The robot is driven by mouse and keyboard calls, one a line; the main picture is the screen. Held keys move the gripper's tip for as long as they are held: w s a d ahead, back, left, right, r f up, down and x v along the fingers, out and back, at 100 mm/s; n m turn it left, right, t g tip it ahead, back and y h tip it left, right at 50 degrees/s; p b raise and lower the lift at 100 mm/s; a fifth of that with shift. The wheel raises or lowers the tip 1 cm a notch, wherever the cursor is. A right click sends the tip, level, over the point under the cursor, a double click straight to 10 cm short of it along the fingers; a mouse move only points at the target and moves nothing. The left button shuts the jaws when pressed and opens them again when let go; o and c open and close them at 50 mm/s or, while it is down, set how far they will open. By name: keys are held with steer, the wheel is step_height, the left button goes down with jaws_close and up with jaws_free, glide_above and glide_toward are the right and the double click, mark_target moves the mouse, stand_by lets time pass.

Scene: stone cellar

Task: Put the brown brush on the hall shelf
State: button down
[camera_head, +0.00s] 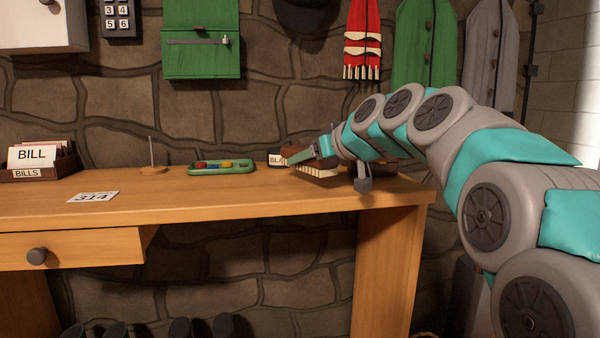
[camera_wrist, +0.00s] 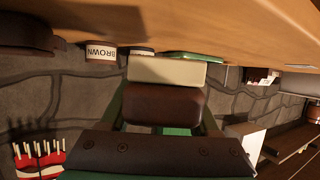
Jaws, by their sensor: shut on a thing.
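The brown brush, with a brown back and cream bristles (camera_head: 319,171), is at the right part of the wooden shelf top (camera_head: 220,204). In the wrist view the brush (camera_wrist: 165,104) sits between green fingers, bristles toward the wood. My gripper (camera_head: 312,153) is shut on its back; it also shows in the wrist view (camera_wrist: 163,112). The bristles are at or just above the shelf surface; I cannot tell whether they touch. My arm hides part of the shelf's right end.
A tin labelled BLA... (camera_head: 277,160) stands left of the brush. Farther left are a green tray (camera_head: 221,168), a spike on a wooden base (camera_head: 152,160), a 314 card (camera_head: 93,197) and a BILL box (camera_head: 38,160). The front middle is clear.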

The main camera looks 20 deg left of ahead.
mark_target(327, 165)
steer(key=shift+a, duration=0.85)
steer(key=shift+f, duration=1.85)
steer(key=shift+f+b, duration=0.1)
steer(key=shift+b, duration=0.2)
steer(key=shift+c, duration=0.6)
jaws_free()
steer(key=shift+d+r, duration=0.1)
steer(key=shift+r, duration=0.1)
steer(key=v, duration=1.1)
steer(key=shift+s+d, duration=0.3)
